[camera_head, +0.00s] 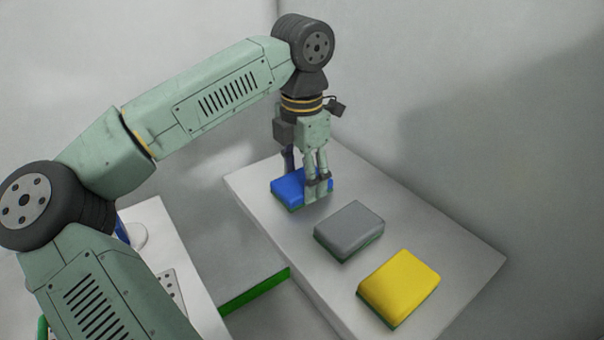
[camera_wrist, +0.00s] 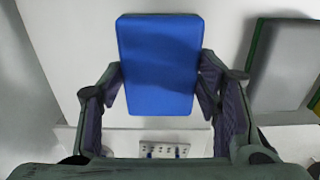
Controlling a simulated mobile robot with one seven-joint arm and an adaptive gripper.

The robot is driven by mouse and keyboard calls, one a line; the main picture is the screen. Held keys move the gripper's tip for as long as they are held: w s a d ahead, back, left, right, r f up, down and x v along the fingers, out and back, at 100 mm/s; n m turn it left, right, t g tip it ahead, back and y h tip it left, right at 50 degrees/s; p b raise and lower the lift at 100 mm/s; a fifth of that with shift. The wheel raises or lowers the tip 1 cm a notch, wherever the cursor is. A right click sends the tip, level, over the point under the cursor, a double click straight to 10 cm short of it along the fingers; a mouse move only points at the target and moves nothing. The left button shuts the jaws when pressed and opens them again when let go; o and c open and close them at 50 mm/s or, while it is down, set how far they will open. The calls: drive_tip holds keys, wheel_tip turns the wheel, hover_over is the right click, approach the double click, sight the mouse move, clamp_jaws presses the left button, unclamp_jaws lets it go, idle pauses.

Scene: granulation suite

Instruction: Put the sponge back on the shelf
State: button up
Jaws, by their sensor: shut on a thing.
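A blue sponge (camera_head: 287,185) with a green underside is at the far left end of the white shelf (camera_head: 460,262). My gripper (camera_head: 306,180) points down and is shut on this sponge, with a finger on either side. In the wrist view the blue sponge (camera_wrist: 160,62) lies between the two fingers (camera_wrist: 160,88), its blue face toward the camera. The sponge looks level and at or very near the shelf surface; I cannot tell whether it touches. The fingers hide part of it in the head view.
A grey sponge (camera_head: 349,229) and a yellow sponge (camera_head: 400,283) lie in a row on the same shelf; the grey one (camera_wrist: 288,65) also shows in the wrist view. A green-edged surface (camera_head: 255,288) is lower left. Walls stand behind the shelf.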

sight(302, 180)
drive_tip(key=o, duration=1.1)
drive_tip(key=shift+f, duration=0.1)
wheel_tip(302, 180, up, 12)
drive_tip(key=shift+r, duration=0.2)
